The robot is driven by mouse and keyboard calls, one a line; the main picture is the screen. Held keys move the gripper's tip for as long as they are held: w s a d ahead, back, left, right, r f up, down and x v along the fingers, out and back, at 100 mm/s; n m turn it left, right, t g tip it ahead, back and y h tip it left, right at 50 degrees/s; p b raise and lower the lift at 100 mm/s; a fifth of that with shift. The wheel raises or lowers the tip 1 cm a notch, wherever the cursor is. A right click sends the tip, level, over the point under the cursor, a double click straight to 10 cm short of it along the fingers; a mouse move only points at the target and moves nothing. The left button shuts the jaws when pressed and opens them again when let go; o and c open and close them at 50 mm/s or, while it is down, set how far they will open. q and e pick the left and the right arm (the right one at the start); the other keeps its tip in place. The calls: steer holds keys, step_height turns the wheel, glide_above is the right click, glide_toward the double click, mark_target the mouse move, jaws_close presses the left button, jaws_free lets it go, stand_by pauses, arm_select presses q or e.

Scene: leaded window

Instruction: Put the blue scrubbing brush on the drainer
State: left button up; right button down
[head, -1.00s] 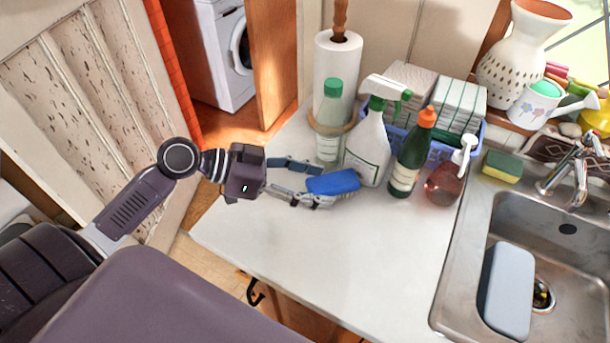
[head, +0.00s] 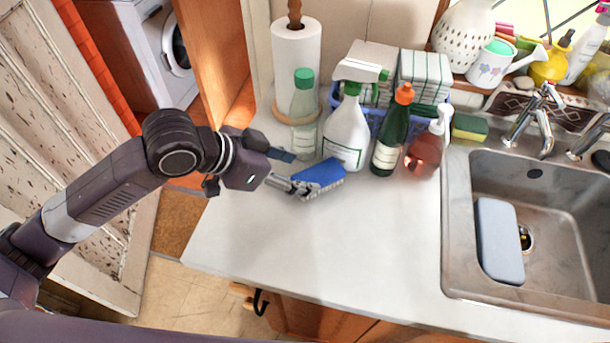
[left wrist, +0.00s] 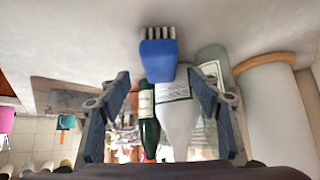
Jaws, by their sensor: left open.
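The blue scrubbing brush (head: 321,172) lies on the white counter in front of the bottles, its pale bristles showing along one side. In the left wrist view the brush (left wrist: 159,62) is at the top middle, ahead of the space between the fingers. My left gripper (head: 284,170) is open, low over the counter, just left of the brush. Its two fingers stand well apart in the left wrist view (left wrist: 158,95). Whether they touch the brush I cannot tell. My right gripper is in neither view. I cannot identify the drainer in these views.
A spray bottle (head: 347,138), a dark green bottle (head: 391,138), a red soap pump (head: 426,152) and a paper roll (head: 296,55) stand behind the brush. The sink (head: 560,225) holds a grey-blue block (head: 499,240). The counter's front (head: 350,250) is clear.

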mark_target(314, 175)
arm_select(q)
steer(key=p+x, duration=0.1)
steer(key=x, duration=0.6)
steer(key=shift+w+d+f, duration=0.1)
steer(key=shift+d+f, duration=0.05)
steer(key=shift+d, duration=0.1)
steer(key=c, duration=1.4)
step_height(314, 175, up, 28)
steer(key=b, duration=0.1)
